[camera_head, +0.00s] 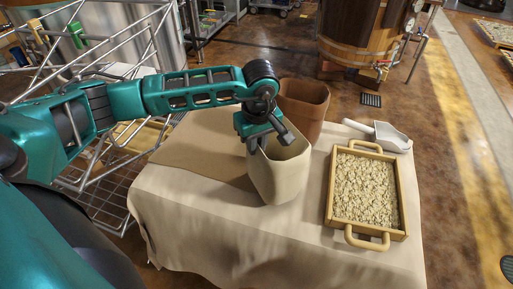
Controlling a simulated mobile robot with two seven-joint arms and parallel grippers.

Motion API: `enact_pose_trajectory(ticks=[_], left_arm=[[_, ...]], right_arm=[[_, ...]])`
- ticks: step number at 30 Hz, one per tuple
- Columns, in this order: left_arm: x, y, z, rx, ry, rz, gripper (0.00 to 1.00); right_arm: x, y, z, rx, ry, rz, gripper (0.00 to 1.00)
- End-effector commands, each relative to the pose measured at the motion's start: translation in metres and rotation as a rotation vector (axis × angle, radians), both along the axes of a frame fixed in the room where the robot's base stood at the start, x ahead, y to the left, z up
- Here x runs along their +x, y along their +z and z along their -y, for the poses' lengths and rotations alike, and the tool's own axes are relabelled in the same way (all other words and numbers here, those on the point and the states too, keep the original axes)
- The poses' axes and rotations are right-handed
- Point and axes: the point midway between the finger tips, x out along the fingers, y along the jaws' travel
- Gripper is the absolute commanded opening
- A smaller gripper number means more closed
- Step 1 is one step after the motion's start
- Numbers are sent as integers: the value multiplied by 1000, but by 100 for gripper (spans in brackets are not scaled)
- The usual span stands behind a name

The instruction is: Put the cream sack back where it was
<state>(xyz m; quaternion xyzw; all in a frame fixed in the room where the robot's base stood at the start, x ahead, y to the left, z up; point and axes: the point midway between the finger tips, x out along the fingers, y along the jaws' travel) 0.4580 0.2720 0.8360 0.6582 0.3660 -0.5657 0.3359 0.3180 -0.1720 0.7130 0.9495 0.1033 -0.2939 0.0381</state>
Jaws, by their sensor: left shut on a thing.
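The cream sack (280,175) is an open-topped, upright container near the middle of the cloth-covered table (240,235). My left gripper (262,140) reaches in from the left and is shut on the sack's upper rim at its left side. I cannot tell whether the sack's base touches the cloth. A brown sack (305,108) stands just behind it, open at the top and partly hidden by my gripper and the cream sack. My right gripper is not in view.
A wooden tray (332,190) of pale flakes with two handles lies to the right. A grey scoop (388,136) lies behind it. A wire rack (110,205) stands left. The front cloth is clear.

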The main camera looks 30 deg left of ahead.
Motion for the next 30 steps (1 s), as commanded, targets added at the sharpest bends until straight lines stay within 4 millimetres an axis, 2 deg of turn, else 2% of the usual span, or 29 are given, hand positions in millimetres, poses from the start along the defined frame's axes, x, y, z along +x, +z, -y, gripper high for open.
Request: enact_pose_trajectory(ticks=[1, 3, 11, 23, 24, 30], left_arm=[[-1, -10, 0, 0, 0, -4, 0], [0, -17, 0, -1, 0, -2, 0], [0, -18, 0, 0, -1, 1, 0], [-2, -34, 0, 1, -1, -6, 0], [-3, -34, 0, 2, -1, -8, 17], [-2, -32, 0, 1, 0, -6, 37]], right_arm=[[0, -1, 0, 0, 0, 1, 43], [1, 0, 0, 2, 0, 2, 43], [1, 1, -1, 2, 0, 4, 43], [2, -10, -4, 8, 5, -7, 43], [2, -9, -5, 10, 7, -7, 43], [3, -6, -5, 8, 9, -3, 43]])
